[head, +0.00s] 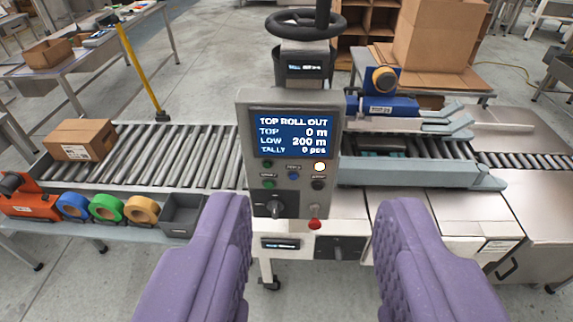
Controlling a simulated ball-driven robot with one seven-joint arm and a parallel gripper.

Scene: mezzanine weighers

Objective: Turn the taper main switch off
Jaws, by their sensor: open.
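The carton taper's control panel (290,140) stands upright in front of me, with a lit blue screen (293,136) reading "TOP ROLL OUT", top 0 m, low 200 m, tally 0 pcs. A black rotary switch (274,206) is at the panel's lower left. Another dark knob (338,249) sits lower, on the grey front below the panel. I cannot read which is labelled main switch. My gripper (314,208) is open and empty, its two purple padded fingers either side of the lower panel in the picture, apart from both switches.
A red button (315,224) sits between the two knobs. Below the screen are several small buttons and a glowing lamp (320,167). A handwheel (306,25) rises above. Tape rolls (108,208) and an orange dispenser (28,200) lie left; a roller conveyor (175,150) holds a carton (82,140).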

